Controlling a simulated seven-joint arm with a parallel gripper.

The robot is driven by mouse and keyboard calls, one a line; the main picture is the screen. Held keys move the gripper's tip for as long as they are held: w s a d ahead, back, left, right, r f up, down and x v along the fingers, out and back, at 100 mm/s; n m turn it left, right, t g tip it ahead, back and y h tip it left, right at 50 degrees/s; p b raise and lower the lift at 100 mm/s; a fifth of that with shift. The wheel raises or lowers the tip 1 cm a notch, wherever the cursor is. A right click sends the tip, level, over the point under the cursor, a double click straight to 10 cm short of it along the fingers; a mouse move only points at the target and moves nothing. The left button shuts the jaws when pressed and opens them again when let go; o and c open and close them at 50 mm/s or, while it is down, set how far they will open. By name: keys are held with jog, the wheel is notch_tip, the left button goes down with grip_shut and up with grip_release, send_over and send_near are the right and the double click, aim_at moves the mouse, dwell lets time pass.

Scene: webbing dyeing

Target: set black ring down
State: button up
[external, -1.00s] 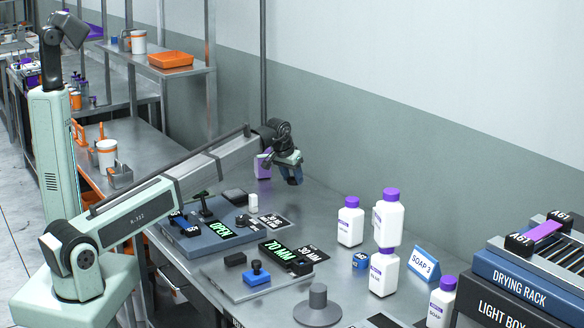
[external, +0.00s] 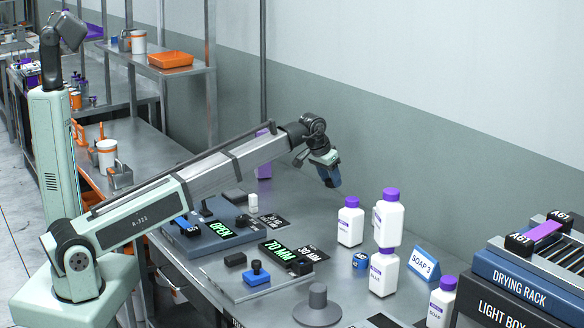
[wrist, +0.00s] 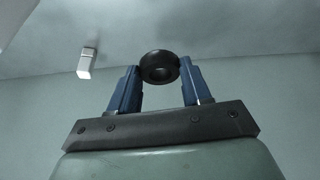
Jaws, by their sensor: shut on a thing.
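In the wrist view a black ring (wrist: 159,67) sits between the tips of the two blue fingers of my gripper (wrist: 160,85), which is shut on it. In the external view my gripper (external: 331,182) hangs in the air above the back of the metal table, near the wall and behind the white bottles. The ring is too small or hidden to make out there.
White bottles with purple caps (external: 351,222) stand on the table, one stacked on another (external: 384,272). A SOAP 3 sign (external: 425,262) and a drying rack (external: 525,275) are at right. Devices with green displays (external: 286,257) stand at left. The back table surface (external: 300,205) looks clear.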

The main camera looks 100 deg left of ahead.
jog(key=w+d, duration=0.1)
jog(key=d, duration=0.1)
jog(key=m, duration=0.1)
send_near(334, 218)
jog(key=shift+x, duration=3)
jog(key=shift+f, duration=0.1)
jog(key=o, duration=1)
jog(key=v, duration=1.2)
jog(key=shift+a, duration=0.2)
jog(key=shift+s, duration=0.1)
